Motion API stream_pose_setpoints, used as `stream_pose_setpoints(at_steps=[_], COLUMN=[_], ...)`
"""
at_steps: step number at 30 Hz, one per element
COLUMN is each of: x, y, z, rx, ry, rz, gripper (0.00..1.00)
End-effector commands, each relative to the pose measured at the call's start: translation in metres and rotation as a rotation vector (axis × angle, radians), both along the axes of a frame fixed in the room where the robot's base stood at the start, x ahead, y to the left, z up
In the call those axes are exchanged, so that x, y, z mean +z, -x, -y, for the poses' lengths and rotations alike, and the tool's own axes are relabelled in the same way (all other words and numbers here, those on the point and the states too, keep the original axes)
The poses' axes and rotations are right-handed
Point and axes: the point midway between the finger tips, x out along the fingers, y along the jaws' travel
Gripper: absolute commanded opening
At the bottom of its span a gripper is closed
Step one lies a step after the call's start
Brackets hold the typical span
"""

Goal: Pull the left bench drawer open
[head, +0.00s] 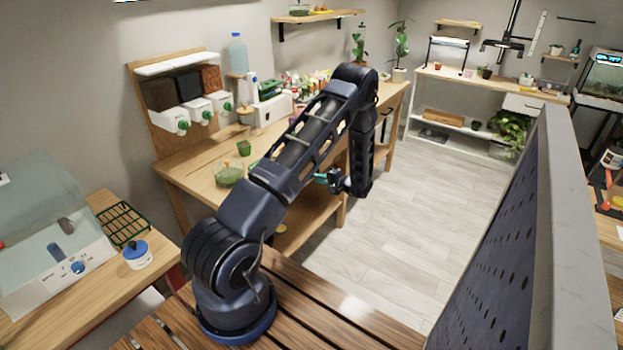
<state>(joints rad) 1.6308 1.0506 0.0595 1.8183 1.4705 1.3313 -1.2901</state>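The long wooden bench (190,165) runs along the left wall, with a lower shelf (305,213) under it. My arm crosses in front of the middle of the bench and hides much of its front. Part of a wooden drawer front with a dark handle (386,112) seems to show just right of my arm; no opening gap can be made out. The left drawer cannot be made out behind my arm. My gripper (334,181) is small and dark near the bench's front edge, beside something green. Its fingers are too small to tell open from shut.
Dispensers (196,108), a green bowl (229,174) and a green cup (244,147) stand on the bench. A perforated grey panel (510,240) rises at the right. The pale floor (420,200) between is clear. A white bench (470,84) stands at the back.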

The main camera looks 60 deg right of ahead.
Motion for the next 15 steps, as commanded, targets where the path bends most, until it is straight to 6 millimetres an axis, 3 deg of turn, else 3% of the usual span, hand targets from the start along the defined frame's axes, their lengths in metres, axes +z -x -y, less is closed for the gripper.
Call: stream_pose_setpoints(at_steps=[7,15], x=[-0.008,-0.010], y=[-0.035,-0.048], z=[0.000,0.000], rx=[0.002,0.000], ry=[0.000,0.000], rz=[0.000,-0.001], gripper=[0.16,0.16])
